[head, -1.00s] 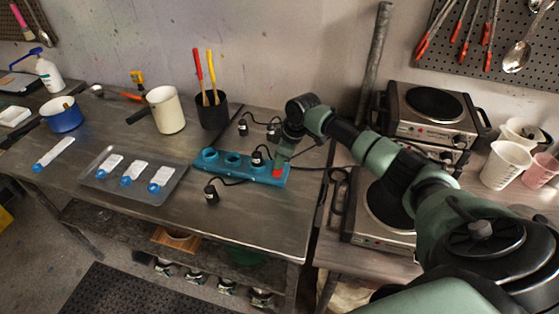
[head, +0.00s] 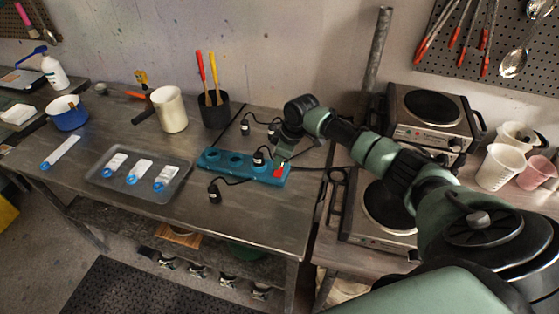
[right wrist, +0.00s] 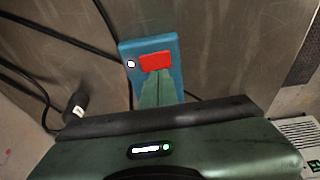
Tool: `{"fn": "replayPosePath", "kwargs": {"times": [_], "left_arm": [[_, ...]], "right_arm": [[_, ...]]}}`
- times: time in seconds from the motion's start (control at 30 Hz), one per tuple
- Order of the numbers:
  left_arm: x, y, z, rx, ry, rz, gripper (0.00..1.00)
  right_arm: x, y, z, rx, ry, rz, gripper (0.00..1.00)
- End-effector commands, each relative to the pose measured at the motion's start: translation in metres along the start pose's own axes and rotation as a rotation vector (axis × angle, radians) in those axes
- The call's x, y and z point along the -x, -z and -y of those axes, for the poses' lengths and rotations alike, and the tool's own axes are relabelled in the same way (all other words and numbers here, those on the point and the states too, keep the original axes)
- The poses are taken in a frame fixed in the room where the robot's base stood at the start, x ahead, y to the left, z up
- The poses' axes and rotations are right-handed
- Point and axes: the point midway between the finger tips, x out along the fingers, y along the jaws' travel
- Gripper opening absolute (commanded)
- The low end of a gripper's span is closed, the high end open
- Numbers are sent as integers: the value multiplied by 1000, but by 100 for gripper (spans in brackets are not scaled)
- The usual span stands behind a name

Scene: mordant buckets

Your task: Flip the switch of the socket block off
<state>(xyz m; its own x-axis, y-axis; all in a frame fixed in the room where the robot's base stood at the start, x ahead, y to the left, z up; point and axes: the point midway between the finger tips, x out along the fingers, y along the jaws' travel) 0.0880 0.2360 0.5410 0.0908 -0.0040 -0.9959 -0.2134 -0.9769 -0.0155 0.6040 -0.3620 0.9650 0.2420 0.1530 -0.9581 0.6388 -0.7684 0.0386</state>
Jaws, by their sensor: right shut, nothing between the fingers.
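The blue socket block (head: 219,163) lies on the metal table, with a black plug (head: 258,157) standing in it. Its red switch (head: 280,171) is at the right end; it also shows in the right wrist view (right wrist: 156,61), beside a small white spot. My right gripper (head: 281,161) is shut and empty, pointing down at the switch end. In the right wrist view its fingertips (right wrist: 157,76) reach the switch's near edge; I cannot tell whether they touch it. Which way the switch is tipped is unclear. My left gripper is not in view.
Loose black plugs (head: 214,193) and cables lie around the block. A black cup (head: 214,111) and a cream container (head: 169,109) stand behind it. A grey tray (head: 106,191) lies to the left, hot plates (head: 430,107) to the right.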

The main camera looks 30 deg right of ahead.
Motion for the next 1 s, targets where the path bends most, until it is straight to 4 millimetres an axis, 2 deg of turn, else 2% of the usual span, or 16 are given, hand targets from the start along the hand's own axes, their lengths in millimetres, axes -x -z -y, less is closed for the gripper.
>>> {"fn": "replayPosePath", "kwargs": {"times": [0.03, 0.17, 0.2, 0.23, 0.5, 0.6, 0.8, 1.0], "left_arm": [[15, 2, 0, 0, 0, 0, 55], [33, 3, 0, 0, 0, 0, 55], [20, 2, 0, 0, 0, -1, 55], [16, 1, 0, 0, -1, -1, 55], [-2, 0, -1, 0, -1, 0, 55], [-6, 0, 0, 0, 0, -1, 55], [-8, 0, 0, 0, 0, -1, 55], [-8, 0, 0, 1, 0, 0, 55]], "right_arm": [[13, 5, 1, 0, 1, 0, 0], [28, 12, 4, -1, 1, 0, 0], [28, 9, 2, 0, -3, -1, 0], [33, 9, 2, 1, -3, -2, 0], [88, 9, 3, 1, -4, -2, 0], [103, 9, 3, 0, -3, -1, 0], [118, 9, 4, 0, 0, 1, 0], [120, 9, 4, -1, 0, 1, 0]]}}
